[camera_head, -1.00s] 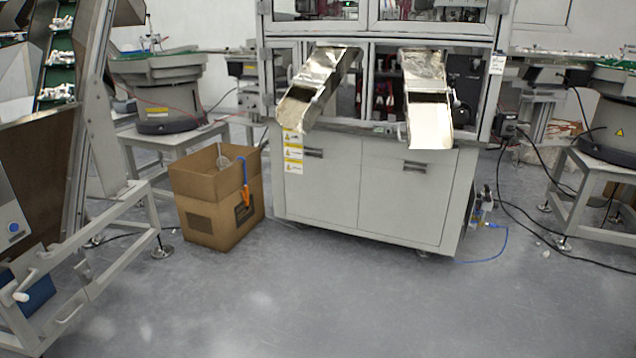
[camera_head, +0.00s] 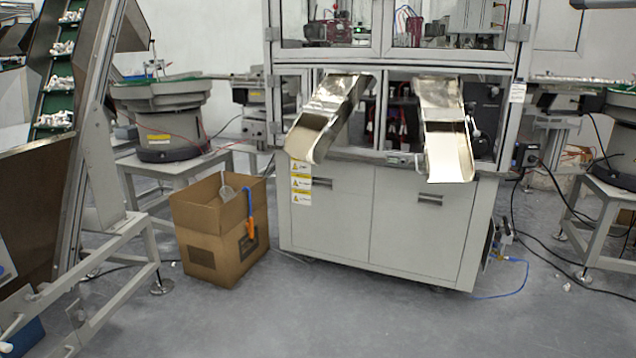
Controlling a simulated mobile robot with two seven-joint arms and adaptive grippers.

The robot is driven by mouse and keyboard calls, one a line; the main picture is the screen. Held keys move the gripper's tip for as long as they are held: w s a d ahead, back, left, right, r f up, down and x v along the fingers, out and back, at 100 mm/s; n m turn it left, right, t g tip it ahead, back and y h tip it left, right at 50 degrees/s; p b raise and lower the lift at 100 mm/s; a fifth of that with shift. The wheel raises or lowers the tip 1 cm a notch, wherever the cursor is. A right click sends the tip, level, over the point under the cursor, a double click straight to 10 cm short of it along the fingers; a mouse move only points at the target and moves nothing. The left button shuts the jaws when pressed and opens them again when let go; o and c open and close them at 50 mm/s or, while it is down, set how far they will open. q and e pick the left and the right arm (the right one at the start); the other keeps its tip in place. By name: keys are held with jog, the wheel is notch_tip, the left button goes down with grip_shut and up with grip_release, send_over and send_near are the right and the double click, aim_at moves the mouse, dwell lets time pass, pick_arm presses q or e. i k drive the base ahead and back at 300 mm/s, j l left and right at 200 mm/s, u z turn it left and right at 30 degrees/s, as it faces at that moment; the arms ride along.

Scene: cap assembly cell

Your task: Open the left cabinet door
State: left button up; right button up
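A grey-white machine cabinet stands ahead in the head view. Its left cabinet door (camera_head: 330,222) is shut and has a dark recessed handle (camera_head: 322,183) near its top. The right cabinet door (camera_head: 420,232) beside it is also shut, with its own handle (camera_head: 430,199). Two shiny metal chutes stick out above the doors, a left one (camera_head: 328,112) and a right one (camera_head: 446,130). The left chute's lower end hangs just above the left door's handle. Neither of my grippers shows. A dark arm-like piece at the top right corner is too cut off to identify.
A cardboard box (camera_head: 222,226) with an orange-handled tool stands on the floor left of the cabinet. A conveyor frame (camera_head: 95,200) fills the left side. A stand (camera_head: 600,215) and loose cables are at the right. The floor (camera_head: 370,320) in front is clear.

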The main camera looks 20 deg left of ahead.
aim_at(332, 201)
jog(key=i+j, duration=0.15)
jog(key=j, duration=0.2)
jog(key=i+j+z, duration=0.1)
jog(key=j, duration=0.25)
jog(key=i+j, duration=0.25)
jog(key=j, duration=0.15)
jog(key=i+j+z, duration=0.1)
jog(key=j, duration=0.25)
jog(key=i+j, duration=0.2)
jog(key=j, duration=0.2)
jog(key=i+j+z, duration=0.1)
jog(key=j, duration=0.25)
